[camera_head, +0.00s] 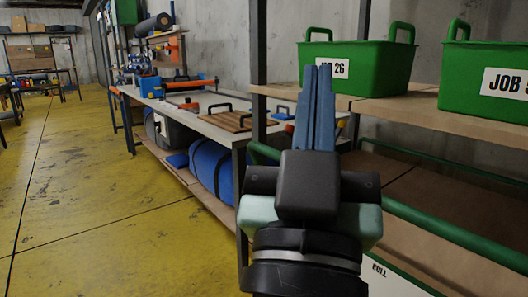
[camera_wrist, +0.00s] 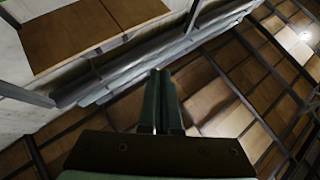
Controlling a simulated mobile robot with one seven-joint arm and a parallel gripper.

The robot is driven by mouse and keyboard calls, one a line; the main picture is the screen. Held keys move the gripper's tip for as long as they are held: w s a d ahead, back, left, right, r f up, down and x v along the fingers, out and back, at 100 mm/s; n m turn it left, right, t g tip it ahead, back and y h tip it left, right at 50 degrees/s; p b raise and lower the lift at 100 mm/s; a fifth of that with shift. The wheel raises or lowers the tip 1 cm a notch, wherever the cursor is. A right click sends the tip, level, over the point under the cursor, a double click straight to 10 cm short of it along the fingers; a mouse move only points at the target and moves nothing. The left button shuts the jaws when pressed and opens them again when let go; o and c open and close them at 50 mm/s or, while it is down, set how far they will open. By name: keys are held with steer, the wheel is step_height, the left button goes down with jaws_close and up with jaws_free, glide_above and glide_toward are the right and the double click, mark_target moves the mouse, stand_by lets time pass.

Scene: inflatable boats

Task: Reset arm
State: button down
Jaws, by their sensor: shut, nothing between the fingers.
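My gripper (camera_head: 320,70) stands upright in front of the shelf in the head view, its blue fingers pressed together with nothing between them. In the wrist view my gripper (camera_wrist: 161,72) also shows its two fingers side by side and closed. The fingertips cover part of the label on a green bin (camera_head: 380,68) on the shelf behind. No object is in contact with the fingers that I can make out.
A second green bin (camera_head: 487,88) sits at the right on the wooden shelf (camera_head: 400,103). A green rail (camera_head: 455,236) runs at lower right. A workbench (camera_head: 203,118) with tools and blue rolls (camera_head: 212,168) below stands at centre left. The yellow floor (camera_head: 75,200) at left is clear.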

steer(key=s+a+r+n+t+y+p, duration=0.1)
steer(key=s+a+r+y+p, duration=0.15)
steer(key=r, duration=0.35)
steer(key=s+a+r+n+t+y+p, duration=0.1)
steer(key=s+a+r+y+p, duration=0.15)
steer(key=r, duration=0.35)
step_height(320, 180, up, 35)
steer(key=w+p, duration=0.1)
steer(key=p, duration=3.3)
steer(key=shift+d, duration=0.2)
